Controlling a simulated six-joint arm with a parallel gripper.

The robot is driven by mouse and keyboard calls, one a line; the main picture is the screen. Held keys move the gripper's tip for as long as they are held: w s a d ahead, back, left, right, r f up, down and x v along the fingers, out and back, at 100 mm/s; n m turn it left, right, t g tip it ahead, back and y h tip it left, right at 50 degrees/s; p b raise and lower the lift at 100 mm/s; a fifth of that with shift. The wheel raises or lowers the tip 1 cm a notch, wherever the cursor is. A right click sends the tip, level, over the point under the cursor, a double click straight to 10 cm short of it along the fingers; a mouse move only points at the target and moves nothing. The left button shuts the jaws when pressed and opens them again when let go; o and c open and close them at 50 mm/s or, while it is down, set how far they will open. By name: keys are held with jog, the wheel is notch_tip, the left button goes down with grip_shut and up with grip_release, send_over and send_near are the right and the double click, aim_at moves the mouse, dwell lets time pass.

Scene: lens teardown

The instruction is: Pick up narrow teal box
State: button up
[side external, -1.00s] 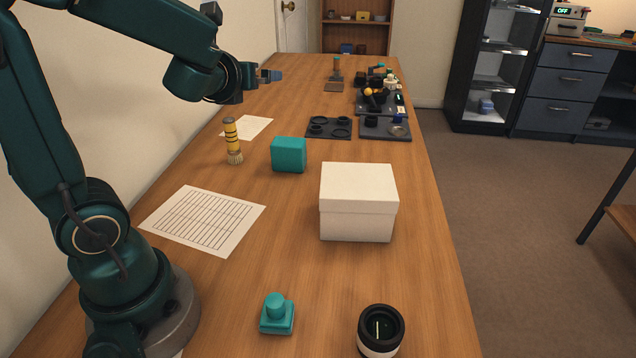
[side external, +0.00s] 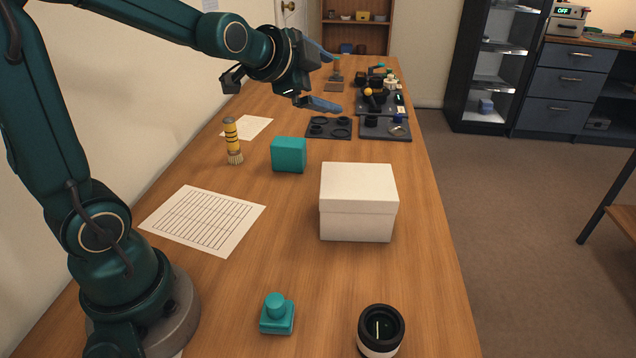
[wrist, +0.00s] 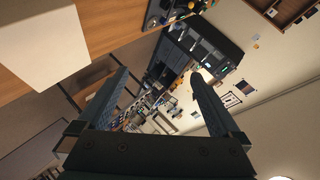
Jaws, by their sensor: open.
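A teal box (side external: 289,155) stands upright on the wooden table, left of the white lidded box. A smaller teal piece with a round knob (side external: 277,314) sits near the front of the table. My gripper (side external: 330,80) is open and empty, in the air above and beyond the teal box, with its fingers pointing right. In the wrist view its two fingers (wrist: 158,85) are spread apart with nothing between them. The teal box cannot be made out in the wrist view.
A white lidded box (side external: 357,204) stands right of the teal box. A yellow-handled brush (side external: 233,141) stands to its left. Dark trays (side external: 329,127) with parts lie behind. A lens barrel (side external: 380,330) is at the front, and a printed sheet (side external: 204,220) lies at left.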

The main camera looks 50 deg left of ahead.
jog(key=w+a+r+n+y, duration=0.1)
jog(key=a+r+n+y, duration=0.2)
jog(key=a+n, duration=0.5)
jog(key=n+g+y, duration=0.2)
jog(key=n+y, duration=0.1)
jog(key=n, duration=0.6)
send_over(286, 146)
jog(key=s+d, duration=0.1)
jog(key=s, duration=0.1)
notch_tip(286, 146, down, 2)
jog(key=f, duration=1.8)
jog(key=shift+w+f, duration=0.35)
jog(key=shift+x, duration=3.65)
